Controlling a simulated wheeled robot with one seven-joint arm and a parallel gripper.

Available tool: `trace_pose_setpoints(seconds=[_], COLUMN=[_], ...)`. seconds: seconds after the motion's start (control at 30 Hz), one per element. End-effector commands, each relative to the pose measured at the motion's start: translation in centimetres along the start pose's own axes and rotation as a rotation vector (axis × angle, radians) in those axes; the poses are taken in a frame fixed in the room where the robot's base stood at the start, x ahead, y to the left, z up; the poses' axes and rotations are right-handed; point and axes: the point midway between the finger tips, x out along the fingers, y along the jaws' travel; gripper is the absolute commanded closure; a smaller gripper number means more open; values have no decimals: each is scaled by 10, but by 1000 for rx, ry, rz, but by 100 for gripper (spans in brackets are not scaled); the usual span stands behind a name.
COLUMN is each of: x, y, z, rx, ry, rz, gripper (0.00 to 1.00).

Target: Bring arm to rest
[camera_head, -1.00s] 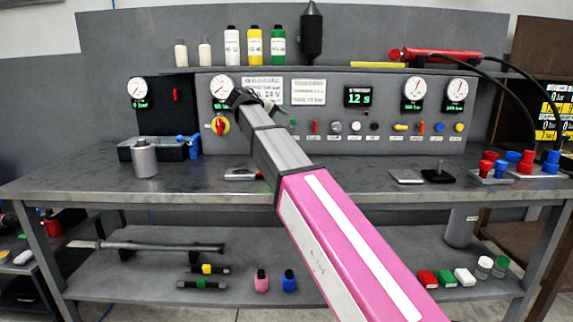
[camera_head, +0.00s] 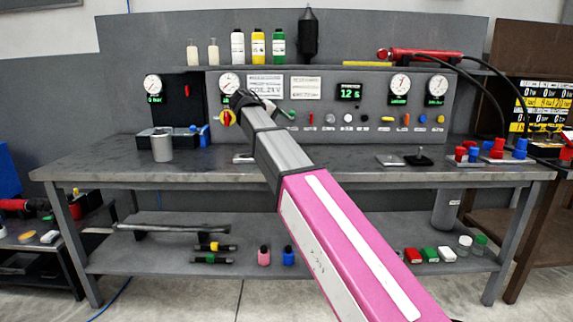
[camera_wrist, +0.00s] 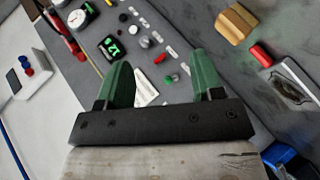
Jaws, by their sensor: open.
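My arm (camera_head: 345,245), with a pink link and a grey link, reaches from the lower right up toward the control panel (camera_head: 330,87). In the wrist view my gripper (camera_wrist: 165,78) is open, with its two green fingers apart and nothing between them. Beyond the fingers the panel's face, with its buttons and the green display (camera_wrist: 110,47), shows tilted.
The workbench (camera_head: 105,170) holds a grey cylinder (camera_head: 162,147), a blue and black case, and red and blue fittings (camera_head: 497,148) at right. Bottles (camera_head: 258,46) and a red tool (camera_head: 415,54) sit on the panel's top shelf. Open floor (camera_head: 240,298) lies in front.

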Motion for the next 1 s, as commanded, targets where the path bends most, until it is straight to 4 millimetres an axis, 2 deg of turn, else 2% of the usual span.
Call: trace_pose_setpoints(seconds=[0.27,0.57,0.77,1.0], x=[34,94,156,219], y=[-25,-72,-123,-185], z=[20,62,120,204], rx=[-15,-33,-37,-6], ry=[-21,-62,-117,-198], rz=[-52,-158,-287,-465], gripper=[39,39,39,39])
